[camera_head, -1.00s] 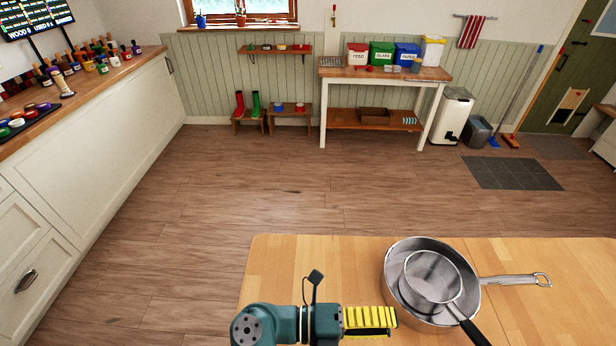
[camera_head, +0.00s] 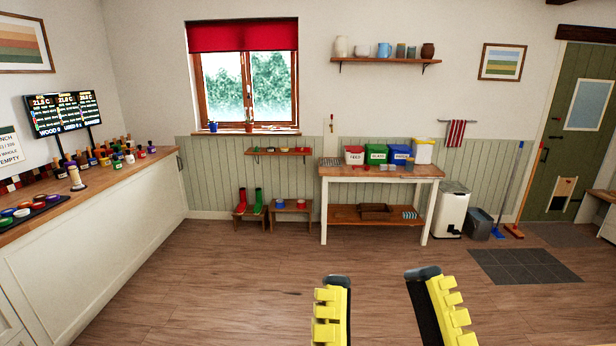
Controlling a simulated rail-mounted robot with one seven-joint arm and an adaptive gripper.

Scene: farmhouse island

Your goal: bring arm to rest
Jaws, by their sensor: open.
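My gripper (camera_head: 381,275) shows at the bottom of the head view, right of the middle. Its two yellow ridged fingers with dark tips point up and stand well apart. Nothing is between them; only wooden floor shows in the gap. The rest of my arm is below the picture's edge.
The wooden floor (camera_head: 220,290) ahead is clear. A counter (camera_head: 110,240) with bottles runs along the left. A workbench (camera_head: 380,171) with several coloured bins stands at the back wall. A white pedal bin (camera_head: 452,208) and a dark floor mat (camera_head: 525,266) are at the right.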

